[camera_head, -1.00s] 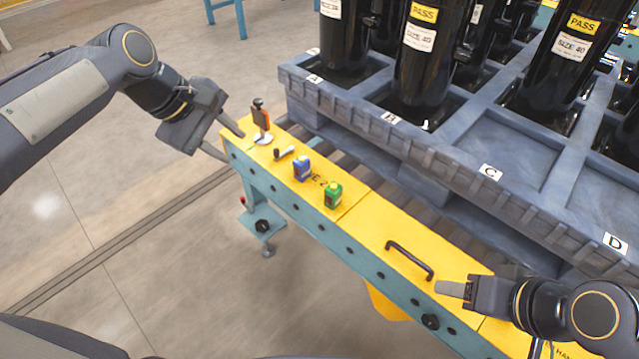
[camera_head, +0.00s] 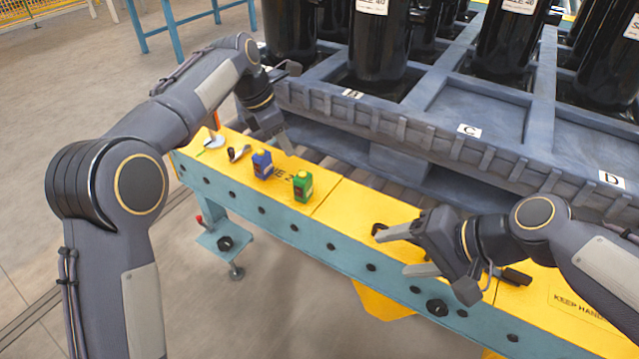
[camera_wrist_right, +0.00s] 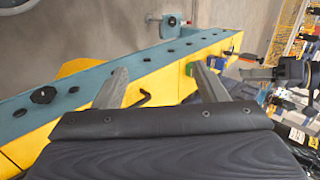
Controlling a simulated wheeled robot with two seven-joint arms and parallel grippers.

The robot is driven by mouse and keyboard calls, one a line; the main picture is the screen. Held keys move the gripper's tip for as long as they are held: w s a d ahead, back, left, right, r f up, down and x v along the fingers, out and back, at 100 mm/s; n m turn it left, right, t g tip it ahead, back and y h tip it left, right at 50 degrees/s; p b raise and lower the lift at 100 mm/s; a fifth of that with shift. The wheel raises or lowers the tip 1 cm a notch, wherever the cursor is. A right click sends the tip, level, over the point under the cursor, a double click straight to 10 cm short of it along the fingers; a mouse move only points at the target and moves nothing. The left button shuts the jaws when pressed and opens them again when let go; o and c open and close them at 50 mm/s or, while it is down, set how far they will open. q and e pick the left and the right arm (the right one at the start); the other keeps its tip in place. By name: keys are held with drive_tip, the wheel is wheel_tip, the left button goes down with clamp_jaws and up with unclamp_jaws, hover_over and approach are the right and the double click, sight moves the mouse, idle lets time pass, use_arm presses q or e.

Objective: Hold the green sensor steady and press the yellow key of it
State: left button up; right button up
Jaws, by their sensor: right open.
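The green sensor (camera_head: 303,186) stands upright on the yellow top of the rail (camera_head: 345,200). In the right wrist view, the sensor (camera_wrist_right: 190,70) is a small green shape beyond my fingers. My left gripper (camera_head: 289,110) is above the rail's far edge, behind the blue and green devices. Its fingers look spread and empty. My right gripper (camera_head: 396,252) is open and empty over the rail, to the right of the green sensor, its fingers pointing left. Both fingers show in the right wrist view (camera_wrist_right: 165,88).
A blue device (camera_head: 262,164) stands left of the green sensor. A black tool (camera_head: 239,153) and an orange-and-white item (camera_head: 214,135) are farther left. A black bar handle (camera_head: 378,229) is partly hidden by my right gripper. The grey pallet (camera_head: 420,130) with black cylinders stands behind.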

drive_tip(key=w+a+m+y, duration=0.35)
drive_tip(key=w+m, duration=0.25)
drive_tip(key=w, duration=0.4)
drive_tip(key=m+t, duration=0.2)
drive_tip(key=m, duration=1)
approach(298, 187)
drive_tip(key=shift+y, duration=0.25)
drive_tip(key=w+f, duration=0.1)
drive_tip(key=w+a+f, duration=0.1)
drive_tip(key=w+f, duration=0.1)
drive_tip(key=shift+w+a+f, duration=0.35)
drive_tip(key=shift+a+f, duration=0.05)
drive_tip(key=shift+x, duration=3.95)
drive_tip(key=shift+w+d, duration=0.1)
drive_tip(key=c, duration=1.1)
use_arm(q)
clamp_jaws()
use_arm(e)
drive_tip(key=shift+c, duration=0.2)
